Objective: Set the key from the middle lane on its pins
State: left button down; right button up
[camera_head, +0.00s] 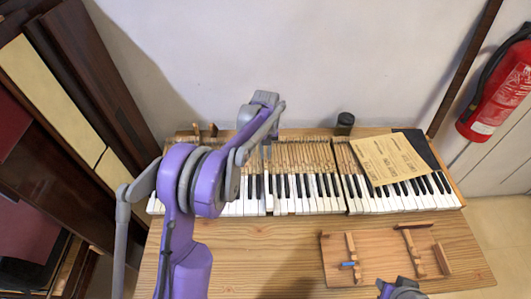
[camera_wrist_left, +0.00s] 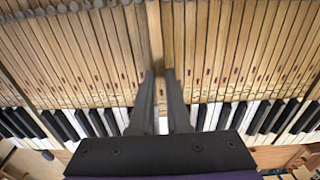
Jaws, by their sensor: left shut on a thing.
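My left gripper (camera_wrist_left: 160,78) is shut on a pale wooden key (camera_wrist_left: 154,30), with one finger on each side of its stick. In the head view this gripper (camera_head: 267,150) is over the left half of the keyboard (camera_head: 320,205). The held key lies along the row of key sticks, in line with its neighbours. A white key front (camera_wrist_left: 163,126) shows between the fingers. My fingers hide part of the key, and I cannot tell whether it rests on its pins. Part of my right arm shows at the bottom edge; its fingers cannot be made out.
A wooden board (camera_head: 385,272) with wooden strips and a small blue piece (camera_head: 348,264) lies at the front right. A paper sheet (camera_head: 388,158) covers part of the right keys. A dark jar (camera_head: 344,124) stands behind. A fire extinguisher (camera_head: 498,95) hangs at right.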

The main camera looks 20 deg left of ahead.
pick_arm(q)
jog(key=shift+f+b, duration=0.4)
jog(key=shift+f, duration=0.3)
jog(key=c, duration=1.2)
grip_release()
jog(key=shift+r, duration=0.15)
jog(key=shift+r+p, duration=0.5)
jog(key=shift+r, duration=0.5)
jog(key=o, duration=0.5)
jog(key=shift+o, duration=0.2)
